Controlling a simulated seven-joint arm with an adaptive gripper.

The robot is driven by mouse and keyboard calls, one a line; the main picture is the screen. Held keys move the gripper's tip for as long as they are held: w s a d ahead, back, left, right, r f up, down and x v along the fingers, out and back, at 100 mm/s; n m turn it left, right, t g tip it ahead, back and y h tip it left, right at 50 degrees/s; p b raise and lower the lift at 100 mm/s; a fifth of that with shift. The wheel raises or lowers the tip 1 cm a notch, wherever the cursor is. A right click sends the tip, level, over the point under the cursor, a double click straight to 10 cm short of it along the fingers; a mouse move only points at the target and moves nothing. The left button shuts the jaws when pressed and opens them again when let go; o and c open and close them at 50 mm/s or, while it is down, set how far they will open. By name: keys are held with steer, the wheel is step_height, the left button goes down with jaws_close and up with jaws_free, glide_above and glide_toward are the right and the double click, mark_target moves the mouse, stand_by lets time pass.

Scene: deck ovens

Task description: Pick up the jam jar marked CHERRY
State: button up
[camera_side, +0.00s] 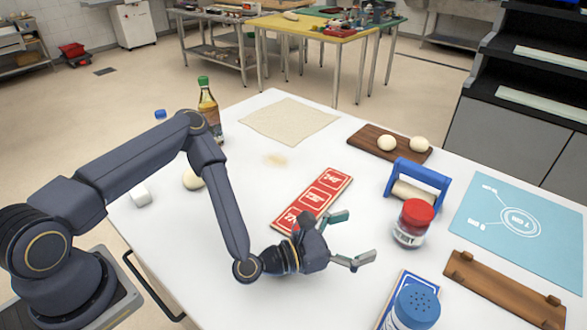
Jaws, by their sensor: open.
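A glass jar with a red lid (413,222) stands upright on the white table, right of centre. Its label is turned partly away and too small to read, so I cannot tell whether it says CHERRY. My gripper (360,237) is open and empty, low over the table, to the left of the jar. Its two fingers point right, towards the jar, with a gap between them and the glass.
A blue-handled roller (418,185) stands just behind the jar. A blue-topped shaker (415,307) is in front, and a brown wooden board (500,290) lies to the right. A red panel (312,200) lies behind my gripper. A bottle (208,105) stands at the back left.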

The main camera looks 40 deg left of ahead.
mark_target(407, 218)
steer(key=x, duration=1)
steer(key=shift+w+d, duration=0.1)
steer(key=shift+w, duration=0.1)
steer(key=x, duration=0.5)
steer(key=shift+w, duration=0.2)
steer(key=shift+c, duration=0.3)
steer(key=shift+a+r, duration=0.1)
steer(key=shift+a, duration=0.15)
steer(key=c, duration=1.7)
